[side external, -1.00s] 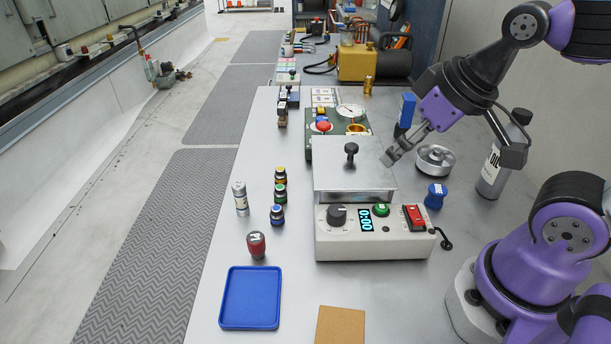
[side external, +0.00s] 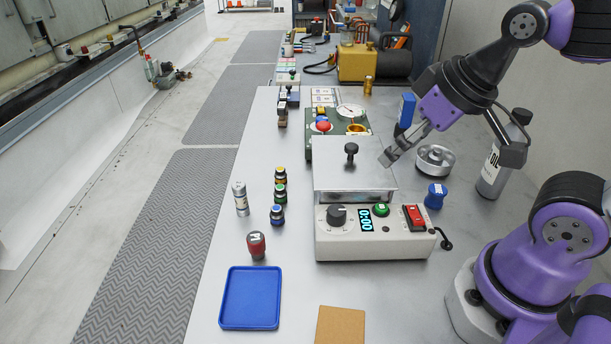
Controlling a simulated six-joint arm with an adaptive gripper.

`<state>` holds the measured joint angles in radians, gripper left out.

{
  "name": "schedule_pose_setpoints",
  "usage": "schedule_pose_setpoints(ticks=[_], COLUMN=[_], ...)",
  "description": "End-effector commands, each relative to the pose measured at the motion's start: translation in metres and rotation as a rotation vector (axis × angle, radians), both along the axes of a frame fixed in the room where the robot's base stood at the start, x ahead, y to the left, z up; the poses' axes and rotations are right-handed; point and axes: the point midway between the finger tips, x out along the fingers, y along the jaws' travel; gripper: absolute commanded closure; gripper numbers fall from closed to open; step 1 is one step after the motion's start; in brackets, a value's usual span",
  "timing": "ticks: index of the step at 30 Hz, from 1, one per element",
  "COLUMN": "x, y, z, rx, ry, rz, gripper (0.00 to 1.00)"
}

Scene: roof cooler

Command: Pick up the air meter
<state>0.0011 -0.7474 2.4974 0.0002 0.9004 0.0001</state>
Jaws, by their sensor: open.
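My gripper (side external: 387,159) is open and empty, hanging in the air above the right edge of the silver-lidded box (side external: 330,180). I cannot tell for certain which thing is the air meter. A blue upright device (side external: 406,108) stands behind my gripper, partly hidden by it. A round silver part (side external: 435,163) lies on the bench to the right of the gripper. A white-faced dial (side external: 350,110) sits at the green unit (side external: 313,150), beyond the lidded box. My gripper appears apart from all of these.
The box has a lid knob (side external: 351,149) and a red switch (side external: 413,216). A blue spool-shaped piece (side external: 435,196) and a grey bottle (side external: 491,178) stand at the right. Several small pieces and a blue tray (side external: 223,312) are at the left. The bench (side external: 207,268) has free room there.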

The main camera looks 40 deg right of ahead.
Motion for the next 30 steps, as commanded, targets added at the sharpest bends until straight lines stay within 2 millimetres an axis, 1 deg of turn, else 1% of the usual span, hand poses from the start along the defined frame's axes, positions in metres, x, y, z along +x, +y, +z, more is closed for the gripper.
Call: schedule_pose_setpoints(ticks=[2,5,8,9,11,12,14,15,16,17,18,21,24,27,30], x=[0.006,0.025,0.057,0.072,0.094,0.107,0.124,0.134,0.140,0.145,0.150,0.155,0.155,0.154,0.155], y=[-0.004,-0.019,-0.049,-0.065,-0.093,-0.113,-0.145,-0.167,-0.184,-0.201,-0.222,-0.268,-0.299,-0.315,-0.323], z=[0.004,0.017,0.032,0.037,0.042,0.043,0.041,0.038,0.035,0.031,0.025,0.008,-0.005,-0.014,-0.025], rx=[0.000,0.000,0.003,0.004,0.008,0.010,0.014,0.018,0.021,0.024,0.027,0.035,0.041,0.044,0.046], ry=[0.002,0.012,0.029,0.035,0.046,0.052,0.060,0.066,0.071,0.074,0.078,0.088,0.092,0.093,0.096], rz=[-0.021,-0.092,-0.211,-0.268,-0.353,-0.411,-0.497,-0.553,-0.594,-0.634,-0.681,-0.786,-0.856,-0.894,-0.906], gripper=[0.29,0.29,0.29,0.29,0.29,0.29,0.29,0.29,0.29,0.29,0.29,0.29,0.29,0.29,0.29])
